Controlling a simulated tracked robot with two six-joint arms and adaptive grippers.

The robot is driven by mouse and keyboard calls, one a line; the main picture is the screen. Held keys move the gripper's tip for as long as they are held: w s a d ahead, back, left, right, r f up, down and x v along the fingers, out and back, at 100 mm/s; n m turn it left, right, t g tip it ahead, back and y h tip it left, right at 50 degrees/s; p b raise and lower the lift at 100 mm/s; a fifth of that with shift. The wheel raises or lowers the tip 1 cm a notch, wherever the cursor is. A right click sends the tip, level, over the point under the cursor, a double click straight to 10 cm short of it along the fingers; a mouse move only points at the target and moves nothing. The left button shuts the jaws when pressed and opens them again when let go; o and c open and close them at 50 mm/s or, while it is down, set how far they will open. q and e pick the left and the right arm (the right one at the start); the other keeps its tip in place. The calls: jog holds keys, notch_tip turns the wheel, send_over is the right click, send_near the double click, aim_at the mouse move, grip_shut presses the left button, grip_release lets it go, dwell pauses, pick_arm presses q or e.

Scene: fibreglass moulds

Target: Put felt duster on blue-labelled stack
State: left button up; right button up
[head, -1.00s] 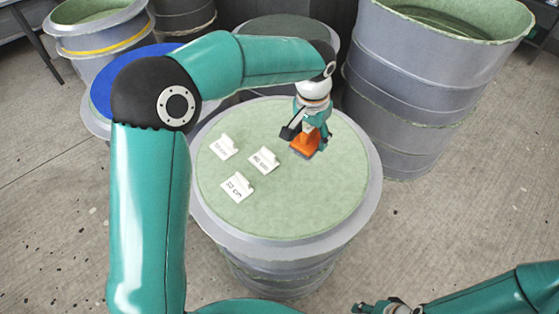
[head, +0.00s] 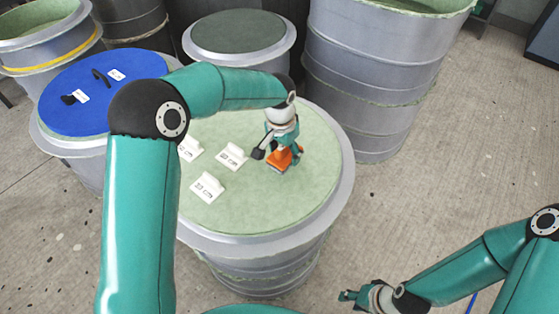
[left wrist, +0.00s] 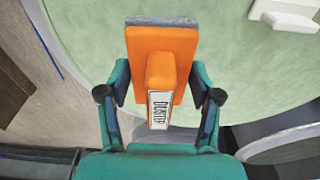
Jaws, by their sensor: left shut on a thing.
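The felt duster (head: 281,160) has an orange body and a grey felt face; a "DUSTER" label shows on its handle in the left wrist view (left wrist: 160,60). My left gripper (head: 277,146) is shut on its handle, over the right part of the near green-topped stack (head: 325,195). I cannot tell whether the felt touches that top. A stack with a blue top (head: 70,112) stands at the left, partly behind my left arm. My right gripper (head: 349,297) is at the bottom, away from the stacks; its finger opening is too small to read.
Several white label cards, including one in the middle (head: 232,156), stand on the green top. Two small labels and dark items lie on the blue top. A grey-green topped drum (head: 238,35) and a tall grey mould (head: 370,90) stand behind.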

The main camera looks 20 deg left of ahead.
aim_at(282, 147)
pick_arm(q)
jog(key=shift+f, duration=2.45)
jog(key=shift+f, duration=0.2)
jog(key=o, duration=1.2)
jog(key=shift+r, duration=0.1)
jog(key=r, duration=0.4)
jog(key=s+r, duration=0.1)
jog(key=r, duration=0.7)
jog(key=shift+s+a, duration=0.15)
jog(key=shift+a, duration=0.1)
jog(key=shift+r, duration=0.1)
